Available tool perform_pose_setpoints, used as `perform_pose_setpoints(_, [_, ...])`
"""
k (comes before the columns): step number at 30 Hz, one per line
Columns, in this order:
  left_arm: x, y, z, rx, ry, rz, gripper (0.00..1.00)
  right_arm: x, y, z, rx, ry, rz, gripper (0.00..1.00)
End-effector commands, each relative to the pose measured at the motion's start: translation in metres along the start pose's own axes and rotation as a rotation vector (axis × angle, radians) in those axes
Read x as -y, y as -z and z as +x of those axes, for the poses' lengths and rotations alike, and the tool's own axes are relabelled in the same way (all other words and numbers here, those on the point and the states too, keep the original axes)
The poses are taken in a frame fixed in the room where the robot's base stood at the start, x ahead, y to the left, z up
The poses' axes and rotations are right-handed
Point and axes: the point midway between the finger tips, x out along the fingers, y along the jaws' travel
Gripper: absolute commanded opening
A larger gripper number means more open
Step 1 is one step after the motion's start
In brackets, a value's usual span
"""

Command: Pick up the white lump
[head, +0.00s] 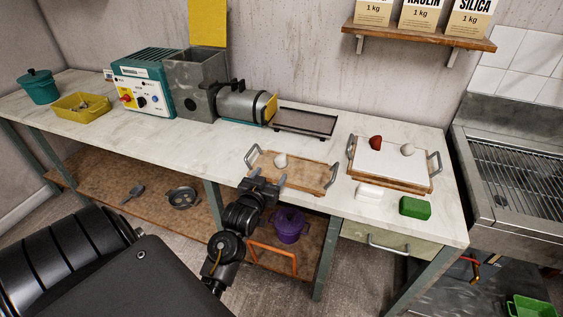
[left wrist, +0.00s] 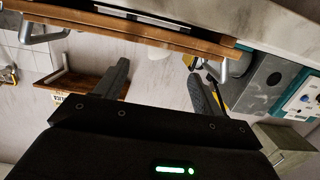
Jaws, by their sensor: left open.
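A small white lump (head: 280,160) rests on a wooden board with metal handles (head: 312,172), near the board's left end. Another pale lump (head: 407,149) lies on a white-topped board (head: 392,165) to the right, beside a dark red lump (head: 376,142). My left gripper (head: 266,180) is at the near edge of the wooden board, just in front of the white lump, open and apart from it. In the left wrist view, its spread fingers (left wrist: 160,78) point toward the board edge; a pale shape between them is too indistinct to name. My right gripper is not in view.
A white block (head: 369,192) and a green block (head: 415,208) lie at the bench's front right. A dark tray (head: 304,122) and a grey machine (head: 243,103) stand behind the wooden board. A purple pot (head: 290,224) is on the shelf below.

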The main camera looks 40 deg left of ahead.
Motion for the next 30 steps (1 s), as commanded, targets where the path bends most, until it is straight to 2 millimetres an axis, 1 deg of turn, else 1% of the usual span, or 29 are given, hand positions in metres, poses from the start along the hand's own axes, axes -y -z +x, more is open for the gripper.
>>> perform_pose_setpoints(1, [0.0, 0.001, 0.009, 0.0, 0.0, 0.0, 0.69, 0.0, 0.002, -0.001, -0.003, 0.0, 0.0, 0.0])
perform_pose_setpoints(3, [0.0, 0.001, 0.019, 0.0, -0.001, 0.0, 0.69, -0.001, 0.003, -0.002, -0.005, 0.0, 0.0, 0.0])
perform_pose_setpoints(6, [0.0, 0.0, 0.028, 0.0, -0.001, 0.0, 0.69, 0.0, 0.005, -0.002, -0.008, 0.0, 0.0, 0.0])
perform_pose_setpoints(11, [0.0, -0.001, 0.031, 0.001, -0.001, 0.001, 0.69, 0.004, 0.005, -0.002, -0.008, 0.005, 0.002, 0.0])
perform_pose_setpoints(14, [0.0, 0.0, 0.037, 0.001, -0.001, 0.0, 0.69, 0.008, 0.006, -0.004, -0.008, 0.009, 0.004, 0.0])
perform_pose_setpoints(19, [0.0, -0.002, 0.063, 0.001, -0.001, -0.001, 0.69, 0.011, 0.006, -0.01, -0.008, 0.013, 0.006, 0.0])
perform_pose_setpoints(22, [0.0, -0.004, 0.075, 0.001, 0.0, -0.001, 0.69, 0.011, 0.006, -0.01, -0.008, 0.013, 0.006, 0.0])
perform_pose_setpoints(25, [0.0, -0.004, 0.081, 0.001, 0.0, 0.0, 0.69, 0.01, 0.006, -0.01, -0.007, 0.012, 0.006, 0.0])
perform_pose_setpoints(30, [0.0, -0.005, 0.082, 0.001, 0.0, 0.0, 0.69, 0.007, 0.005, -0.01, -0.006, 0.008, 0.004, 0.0])
